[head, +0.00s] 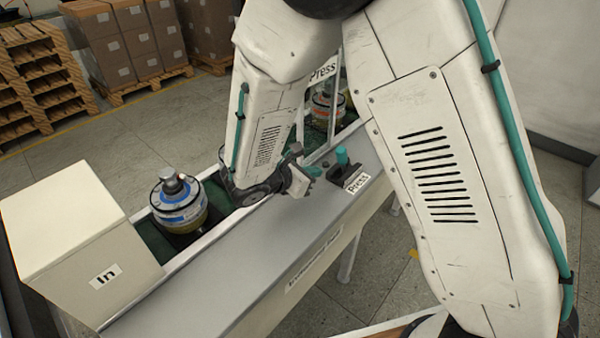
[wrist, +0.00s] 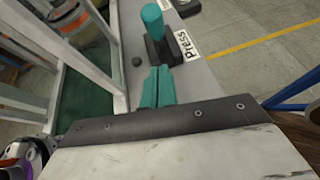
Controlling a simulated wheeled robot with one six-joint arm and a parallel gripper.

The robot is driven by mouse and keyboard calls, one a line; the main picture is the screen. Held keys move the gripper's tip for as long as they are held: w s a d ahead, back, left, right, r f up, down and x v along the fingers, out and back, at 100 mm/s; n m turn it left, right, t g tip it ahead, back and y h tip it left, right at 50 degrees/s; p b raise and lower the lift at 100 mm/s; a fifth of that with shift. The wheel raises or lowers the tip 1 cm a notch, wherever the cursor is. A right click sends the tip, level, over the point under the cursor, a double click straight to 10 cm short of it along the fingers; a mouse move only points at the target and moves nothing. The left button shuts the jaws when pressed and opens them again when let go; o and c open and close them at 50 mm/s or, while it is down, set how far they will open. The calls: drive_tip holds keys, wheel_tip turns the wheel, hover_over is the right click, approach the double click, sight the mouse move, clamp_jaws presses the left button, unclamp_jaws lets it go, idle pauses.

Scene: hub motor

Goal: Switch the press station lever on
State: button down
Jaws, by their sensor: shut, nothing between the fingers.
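The press station lever has a teal handle (head: 342,156) on a dark base and stands on the grey top of the conveyor's side, with a "Press" label (head: 357,183) beside it. In the wrist view the lever (wrist: 154,22) stands upright or nearly so, just beyond my fingertips. My gripper (head: 312,171) is to the left of the lever in the head view, low over the grey surface. Its teal fingers (wrist: 157,84) are together with nothing between them, pointing toward the lever base. The fingers look apart from the lever.
A hub motor (head: 178,203) sits on the green conveyor near the white "In" box (head: 70,245). Another motor (head: 325,105) is inside the press frame (head: 322,72). The grey ledge (head: 230,275) is clear toward the front.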

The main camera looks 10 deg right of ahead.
sight(338, 160)
drive_tip(key=d, duration=0.1)
drive_tip(key=w+d, duration=0.2)
drive_tip(key=d, duration=0.1)
drive_tip(key=shift+w+d+r, duration=0.2)
drive_tip(key=shift+w+d, duration=0.15)
drive_tip(key=shift+d, duration=0.25)
